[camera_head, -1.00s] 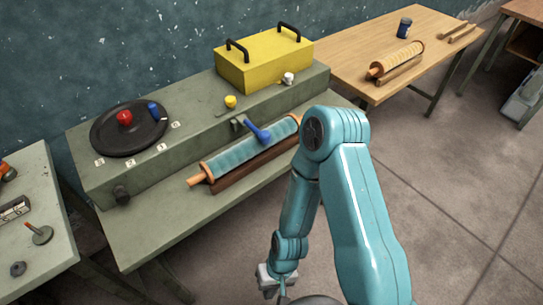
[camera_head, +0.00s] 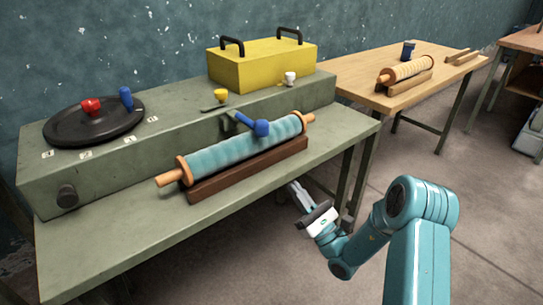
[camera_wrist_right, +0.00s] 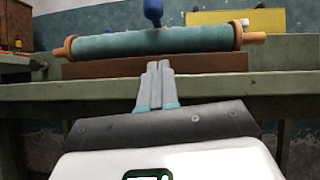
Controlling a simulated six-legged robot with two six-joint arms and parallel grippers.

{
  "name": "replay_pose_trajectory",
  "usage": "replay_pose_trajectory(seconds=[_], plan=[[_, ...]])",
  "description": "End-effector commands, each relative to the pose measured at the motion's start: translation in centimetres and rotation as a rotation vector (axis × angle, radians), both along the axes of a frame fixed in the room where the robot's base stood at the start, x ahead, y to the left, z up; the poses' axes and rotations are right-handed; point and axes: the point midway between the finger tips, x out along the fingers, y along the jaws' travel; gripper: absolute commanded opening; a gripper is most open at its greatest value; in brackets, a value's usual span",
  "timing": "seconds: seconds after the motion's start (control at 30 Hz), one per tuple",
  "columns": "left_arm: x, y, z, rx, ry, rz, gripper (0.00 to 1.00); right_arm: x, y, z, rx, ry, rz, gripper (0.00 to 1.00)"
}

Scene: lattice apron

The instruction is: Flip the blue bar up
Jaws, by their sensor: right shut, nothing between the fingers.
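The blue bar (camera_head: 257,127) is a short handle with a rounded end, on a bracket at the front face of the grey-green raised housing. It sticks out forward over the blue roller (camera_head: 235,149) and tilts slightly down. In the right wrist view the blue bar (camera_wrist_right: 153,12) shows at the top, cut off by the frame edge. My right gripper (camera_head: 294,187) is shut and empty, in front of the bench edge, below and to the right of the bar, apart from it. Its closed fingers (camera_wrist_right: 159,68) point at the roller's wooden cradle. My left gripper is not in view.
The blue roller lies in a brown cradle (camera_head: 250,170) under the bar. Yellow (camera_head: 221,96) and white (camera_head: 290,79) knobs, a yellow box (camera_head: 262,62) and a black turntable (camera_head: 95,125) with red and blue knobs are on the housing. A wooden table (camera_head: 440,40) stands right.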

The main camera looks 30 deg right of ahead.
Motion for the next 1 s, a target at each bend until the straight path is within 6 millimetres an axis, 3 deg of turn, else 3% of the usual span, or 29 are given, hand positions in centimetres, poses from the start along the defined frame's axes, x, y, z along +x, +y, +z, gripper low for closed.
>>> replay_pose_trajectory(seconds=[0.23,0.37,0.77,1.0], plan=[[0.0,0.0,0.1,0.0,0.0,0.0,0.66,0.4,0.2,0.3,-0.001,0.003,0.006,0.0],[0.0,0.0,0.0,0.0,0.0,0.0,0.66,1.7,0.5,1.2,-0.004,-0.001,0.007,0.0],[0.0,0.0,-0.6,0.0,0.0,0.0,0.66,8.4,1.7,6.1,0.0,0.0,0.007,0.0],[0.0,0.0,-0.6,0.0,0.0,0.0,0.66,8.7,2.0,9.1,0.0,0.003,0.006,0.0]])
